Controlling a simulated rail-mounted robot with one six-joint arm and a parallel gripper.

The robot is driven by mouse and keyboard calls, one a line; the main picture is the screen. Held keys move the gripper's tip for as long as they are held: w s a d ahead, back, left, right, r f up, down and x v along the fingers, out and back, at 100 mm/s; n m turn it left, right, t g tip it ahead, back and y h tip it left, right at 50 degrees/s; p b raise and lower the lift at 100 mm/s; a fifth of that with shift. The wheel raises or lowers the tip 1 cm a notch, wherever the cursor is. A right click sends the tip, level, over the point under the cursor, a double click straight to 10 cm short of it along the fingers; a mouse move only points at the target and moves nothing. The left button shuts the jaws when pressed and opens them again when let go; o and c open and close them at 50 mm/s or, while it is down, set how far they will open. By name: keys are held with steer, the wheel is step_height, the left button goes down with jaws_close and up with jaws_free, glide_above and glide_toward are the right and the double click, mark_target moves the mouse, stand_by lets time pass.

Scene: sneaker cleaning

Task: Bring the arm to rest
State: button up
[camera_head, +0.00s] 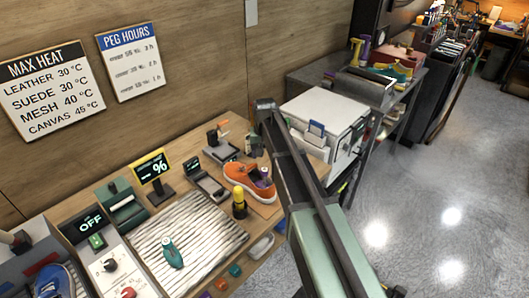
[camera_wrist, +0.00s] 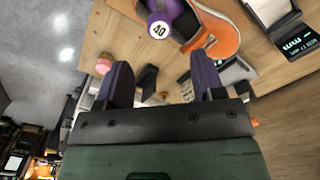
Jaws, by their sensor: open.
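My gripper (camera_wrist: 163,82) shows in the wrist view with its two dark purple fingers spread wide apart. Nothing is held between them. My arm (camera_head: 310,190) reaches from the lower right of the head view up to a bend above the back of the workbench. An orange sneaker (camera_head: 249,182) with a white sole stands on the bench near my gripper. It also shows beyond the fingers at the top of the wrist view (camera_wrist: 226,32). A purple piece marked 40 (camera_wrist: 160,25) sits in the sneaker's opening.
The bench holds a striped mat (camera_head: 190,240) with a teal brush (camera_head: 172,253), a percent display (camera_head: 152,167), a yellow-capped bottle (camera_head: 239,203) and a scale (camera_head: 205,182). A white cabinet (camera_head: 318,118) stands close behind my arm. Open floor (camera_head: 430,210) lies to the right.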

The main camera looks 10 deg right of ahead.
steer(key=s+f+n+b, duration=0.2)
steer(key=s, duration=2.3)
steer(key=shift+a+f, duration=0.25)
steer(key=shift+a, duration=0.05)
